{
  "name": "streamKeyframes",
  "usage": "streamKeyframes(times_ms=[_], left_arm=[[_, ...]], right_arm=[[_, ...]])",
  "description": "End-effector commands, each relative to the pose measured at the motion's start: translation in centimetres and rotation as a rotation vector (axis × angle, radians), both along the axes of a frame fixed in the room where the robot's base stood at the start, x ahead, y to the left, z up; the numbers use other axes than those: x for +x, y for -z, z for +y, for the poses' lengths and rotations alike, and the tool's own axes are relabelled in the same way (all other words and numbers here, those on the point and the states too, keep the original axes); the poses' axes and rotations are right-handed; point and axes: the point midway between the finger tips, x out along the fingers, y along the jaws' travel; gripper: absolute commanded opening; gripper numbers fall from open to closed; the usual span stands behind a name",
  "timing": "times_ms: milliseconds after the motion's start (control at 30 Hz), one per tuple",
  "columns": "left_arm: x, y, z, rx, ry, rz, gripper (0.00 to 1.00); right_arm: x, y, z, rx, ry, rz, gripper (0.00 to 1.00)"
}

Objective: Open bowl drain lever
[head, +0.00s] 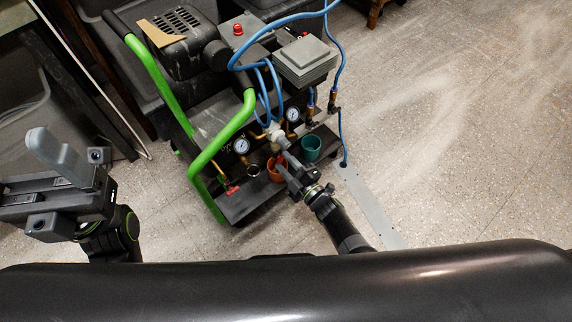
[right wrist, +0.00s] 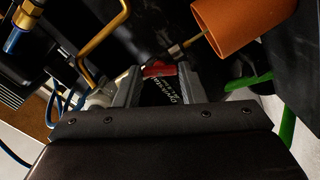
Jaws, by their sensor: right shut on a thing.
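A red lever handle (right wrist: 159,70) sits between the two fingertips of my right gripper (right wrist: 158,82) in the right wrist view. The fingers press on its two ends. In the head view my right gripper (head: 285,163) reaches into the front of the compressor, between an orange cup (head: 274,172) and a green cup (head: 311,148), and hides most of the lever. The orange cup also shows at the upper right of the right wrist view (right wrist: 243,24), with a thin brass rod beside it. My left gripper (head: 60,155) is raised at the left, away from the compressor; its finger gap is not clear.
The compressor has a green tube handle (head: 162,85), pressure gauges (head: 242,146) and blue hoses (head: 339,65) close around my right gripper. Another red handle (head: 232,189) lies at the left of its black shelf (head: 245,207). The floor to the right is clear.

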Motion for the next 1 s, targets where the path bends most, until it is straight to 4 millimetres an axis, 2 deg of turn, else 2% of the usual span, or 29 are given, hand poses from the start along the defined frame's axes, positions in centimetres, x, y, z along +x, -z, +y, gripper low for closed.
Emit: streamKeyframes(times_ms=[500, 1000], left_arm=[[0.1, 1.4, -0.1, -0.021, -0.022, -0.018, 0.80], [0.2, 1.6, -0.1, -0.032, -0.031, -0.027, 0.80]], right_arm=[[-0.1, 0.2, 0.0, -0.339, 0.000, -0.243, 0.14], [-0.1, 0.1, 0.0, -0.454, 0.000, -0.326, 0.14]])
